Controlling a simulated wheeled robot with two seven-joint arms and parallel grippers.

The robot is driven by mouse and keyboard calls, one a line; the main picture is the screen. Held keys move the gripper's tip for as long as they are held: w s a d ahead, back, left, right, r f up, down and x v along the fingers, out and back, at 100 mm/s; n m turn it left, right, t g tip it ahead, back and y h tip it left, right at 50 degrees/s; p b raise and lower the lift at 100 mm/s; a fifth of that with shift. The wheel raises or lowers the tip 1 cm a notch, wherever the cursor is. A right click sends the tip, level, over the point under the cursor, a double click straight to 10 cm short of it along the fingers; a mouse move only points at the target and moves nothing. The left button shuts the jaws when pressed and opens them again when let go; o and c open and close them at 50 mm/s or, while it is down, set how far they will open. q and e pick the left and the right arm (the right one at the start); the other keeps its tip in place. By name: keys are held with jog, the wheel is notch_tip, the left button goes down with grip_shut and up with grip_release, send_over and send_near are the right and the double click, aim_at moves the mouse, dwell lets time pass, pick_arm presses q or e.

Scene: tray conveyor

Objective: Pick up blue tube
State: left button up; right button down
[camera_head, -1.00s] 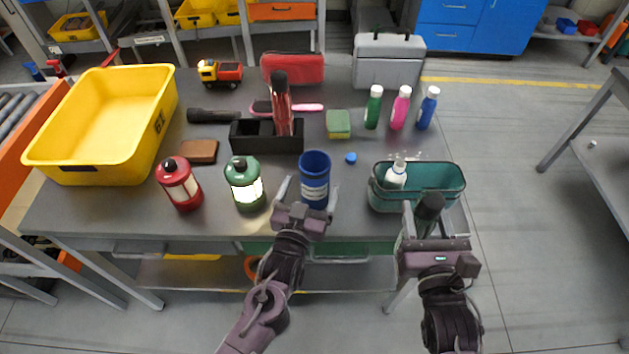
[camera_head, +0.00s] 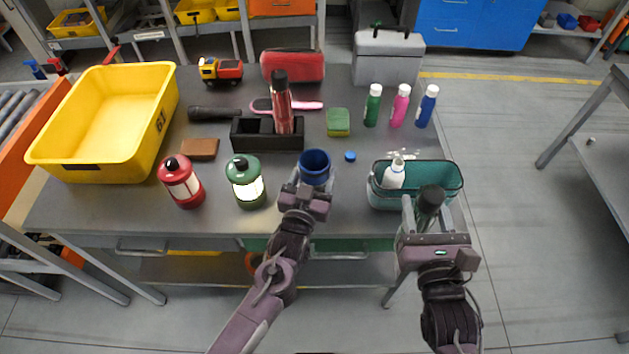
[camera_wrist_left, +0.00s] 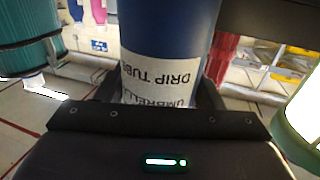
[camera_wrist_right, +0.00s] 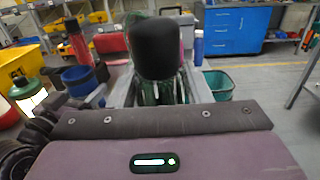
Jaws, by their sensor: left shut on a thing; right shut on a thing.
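The blue tube (camera_head: 315,165) is an open-topped blue cylinder, upright at the table's front middle. My left gripper (camera_head: 307,188) is shut on it, and its body hides most of the lower part of the tube. In the left wrist view the tube (camera_wrist_left: 168,28) fills the space between the fingers, with a white label reading "DRIP TUBE" upside down. My right gripper (camera_head: 426,215) is shut on a dark-capped green bottle (camera_head: 430,198), held in front of the teal bin. The black cap (camera_wrist_right: 157,48) stands large in the right wrist view.
The teal bin (camera_head: 452,186) holds a white bottle (camera_head: 393,175). A green lantern (camera_head: 246,182) and a red lantern (camera_head: 181,182) stand left of the tube. A black holder (camera_head: 262,141) with a red bottle (camera_head: 280,100) is behind. A blue cap (camera_head: 350,156) lies to the right.

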pick_arm(q)
notch_tip(320, 180, up, 20)
jog(key=b, duration=0.2)
dwell(0.4)
dwell(0.5)
